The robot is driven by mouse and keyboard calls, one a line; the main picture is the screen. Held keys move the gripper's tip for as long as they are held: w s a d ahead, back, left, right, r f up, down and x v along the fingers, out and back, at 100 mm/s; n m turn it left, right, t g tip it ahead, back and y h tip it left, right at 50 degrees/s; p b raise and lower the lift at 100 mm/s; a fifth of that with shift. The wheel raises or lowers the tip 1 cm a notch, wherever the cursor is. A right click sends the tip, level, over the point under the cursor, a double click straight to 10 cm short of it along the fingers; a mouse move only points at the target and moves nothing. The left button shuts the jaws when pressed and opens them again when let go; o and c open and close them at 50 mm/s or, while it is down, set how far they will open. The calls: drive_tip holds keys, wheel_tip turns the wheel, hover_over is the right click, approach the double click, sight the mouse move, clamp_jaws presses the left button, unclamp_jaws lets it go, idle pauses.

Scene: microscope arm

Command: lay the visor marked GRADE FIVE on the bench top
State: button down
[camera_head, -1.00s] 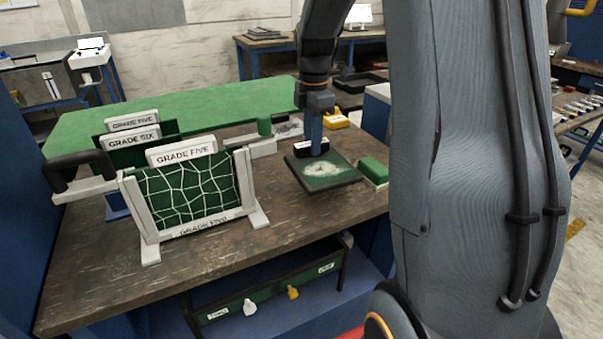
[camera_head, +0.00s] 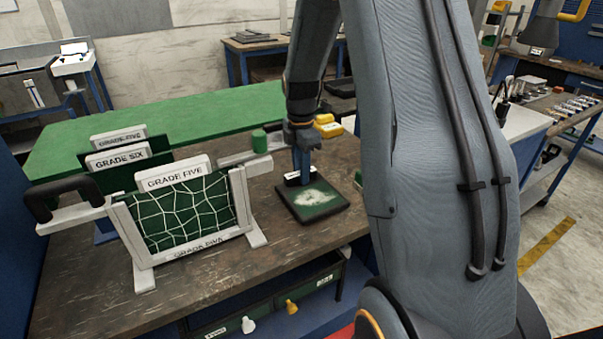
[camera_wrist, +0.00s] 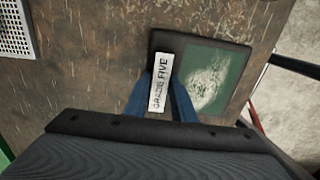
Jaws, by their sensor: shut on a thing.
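A visor with a dark frame and a scuffed green window (camera_head: 313,201) lies level at the bench top (camera_head: 235,277), right of the rack. I cannot tell whether it touches the wood. Its white GRADE FIVE tab (camera_wrist: 160,83) stands between the blue fingers of my gripper (camera_wrist: 166,90), which is shut on the tab. My gripper (camera_head: 301,172) points down in the head view. A net-fronted white rack (camera_head: 145,279) holds a GRADE FIVE visor (camera_head: 172,173) in front, with GRADE SIX (camera_head: 121,158) and another GRADE FIVE (camera_head: 118,138) tab behind.
A black handle (camera_head: 68,190) sticks out left of the rack. A green cylinder (camera_head: 259,141) and a yellow object (camera_head: 327,125) stand behind the visor. A green block (camera_head: 359,178) is partly hidden by my arm. Bench wood in front of the rack is clear.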

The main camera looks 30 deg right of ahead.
drive_tip(key=shift+f, duration=0.6)
drive_tip(key=shift+f, duration=0.1)
drive_tip(key=c, duration=1.5)
unclamp_jaws()
wheel_tip(320, 180, up, 12)
drive_tip(key=b, duration=0.2)
drive_tip(key=shift+b, duration=0.35)
